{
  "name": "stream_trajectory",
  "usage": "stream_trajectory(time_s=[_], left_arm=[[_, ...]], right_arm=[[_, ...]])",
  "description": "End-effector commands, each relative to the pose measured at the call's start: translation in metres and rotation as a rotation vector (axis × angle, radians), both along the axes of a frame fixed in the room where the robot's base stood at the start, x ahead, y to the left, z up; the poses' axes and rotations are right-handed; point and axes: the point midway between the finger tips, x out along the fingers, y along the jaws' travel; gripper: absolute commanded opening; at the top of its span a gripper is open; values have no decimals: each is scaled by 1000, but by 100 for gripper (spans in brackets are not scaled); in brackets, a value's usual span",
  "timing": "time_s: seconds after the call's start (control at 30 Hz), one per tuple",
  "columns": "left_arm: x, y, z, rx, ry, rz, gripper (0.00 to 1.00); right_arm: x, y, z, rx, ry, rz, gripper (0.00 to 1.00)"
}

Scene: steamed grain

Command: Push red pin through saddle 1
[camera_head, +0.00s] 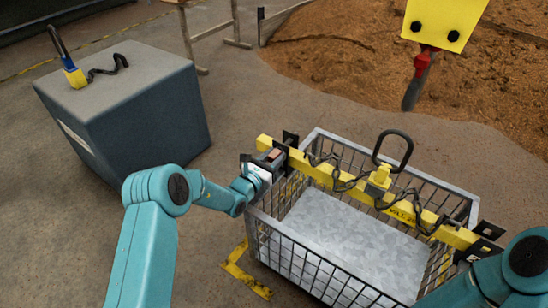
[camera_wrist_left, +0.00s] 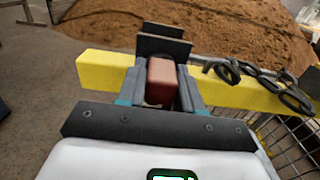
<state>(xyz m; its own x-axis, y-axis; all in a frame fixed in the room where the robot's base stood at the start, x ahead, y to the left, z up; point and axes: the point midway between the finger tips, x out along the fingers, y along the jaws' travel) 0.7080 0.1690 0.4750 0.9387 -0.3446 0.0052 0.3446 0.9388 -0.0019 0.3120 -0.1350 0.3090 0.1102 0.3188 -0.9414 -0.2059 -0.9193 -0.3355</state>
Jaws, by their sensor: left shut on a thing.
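My left gripper (camera_head: 270,157) is at the left end of the yellow beam (camera_head: 323,177). In the left wrist view its fingers (camera_wrist_left: 161,82) are shut on a reddish block-like end, which I take as the red pin (camera_wrist_left: 160,78). Dark upright plates, which look like saddle 1 (camera_wrist_left: 163,46), stand at the beam just beyond the fingers. They also show in the head view (camera_head: 290,139). How deep the pin sits in the saddle is hidden by the fingers.
The beam lies across a wire-mesh basket (camera_head: 318,133), with dark chains and a ring (camera_head: 394,148) on it. More dark plates (camera_head: 488,231) are at its right end. A grey block (camera_head: 130,100) stands left. A yellow hook block (camera_head: 443,22) hangs above brown grain (camera_head: 350,65).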

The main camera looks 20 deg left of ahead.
Motion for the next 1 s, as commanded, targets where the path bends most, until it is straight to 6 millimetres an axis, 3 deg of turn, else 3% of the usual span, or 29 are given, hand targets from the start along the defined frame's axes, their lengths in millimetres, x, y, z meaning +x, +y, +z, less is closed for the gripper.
stream_trajectory(time_s=[0.2, 0.23, 0.3, 0.67, 0.77, 1.0], left_arm=[[1, 0, 2, 0, -4, 0, 0], [1, 0, 2, 0, -4, 0, 42], [1, 0, 2, 0, -4, 0, 64], [-4, 2, 1, 0, 1, 0, 65], [-16, 7, 3, 1, 2, 2, 65], [-74, 29, 4, -2, 4, 3, 65]], right_arm=[[0, 0, 0, 0, 0, 0, 43], [0, 0, 0, 0, 0, 0, 43], [0, 0, 0, 0, 1, 0, 43], [-1, 0, 3, 1, 4, 0, 43], [-5, 1, 10, 3, 17, 2, 43], [-12, 5, 33, 8, 35, 17, 43]])
